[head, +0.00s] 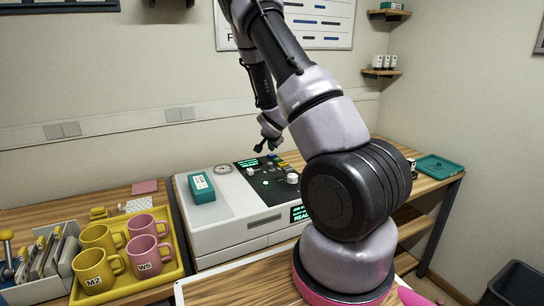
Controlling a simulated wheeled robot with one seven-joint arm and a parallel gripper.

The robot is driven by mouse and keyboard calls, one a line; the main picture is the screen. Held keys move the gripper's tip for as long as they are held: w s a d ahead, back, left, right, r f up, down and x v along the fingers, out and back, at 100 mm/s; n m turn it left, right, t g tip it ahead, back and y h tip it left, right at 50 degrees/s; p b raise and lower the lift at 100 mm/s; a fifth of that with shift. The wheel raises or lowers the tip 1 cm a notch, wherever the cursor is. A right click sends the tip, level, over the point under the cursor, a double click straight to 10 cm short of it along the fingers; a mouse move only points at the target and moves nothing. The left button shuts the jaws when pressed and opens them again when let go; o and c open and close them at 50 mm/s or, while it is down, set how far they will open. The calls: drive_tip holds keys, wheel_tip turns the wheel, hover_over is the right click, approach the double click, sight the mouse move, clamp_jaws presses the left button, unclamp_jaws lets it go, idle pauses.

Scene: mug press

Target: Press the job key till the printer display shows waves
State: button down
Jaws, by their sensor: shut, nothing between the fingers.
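The printer (240,233) is a white machine in the middle, with a dark control panel (273,192) on top. The panel has pale knobs (292,178), small coloured keys (282,165) and a green-lit round spot (266,183). A small display (247,163) at the panel's back glows green, its text too small to read surely. A front display (299,214), partly hidden by my arm, shows green text starting "REA". No waves show on either. I cannot tell which key is the job key. My gripper (264,149) is shut and empty, over the panel's back edge.
A yellow tray (172,272) with yellow mugs (95,270) and pink mugs (148,256) stands left of the printer. A teal box (202,188) sits on the printer's left top. A teal tray (440,166) lies on the right bench. My arm blocks the printer's right side.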

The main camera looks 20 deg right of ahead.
sight(271, 156)
drive_tip(key=shift+f, duration=0.15)
drive_tip(key=shift+f, duration=0.25)
drive_tip(key=shift+f, duration=0.5)
idle(0.5)
idle(0.4)
drive_tip(key=shift+r, duration=0.9)
drive_tip(key=shift+r, duration=2.5)
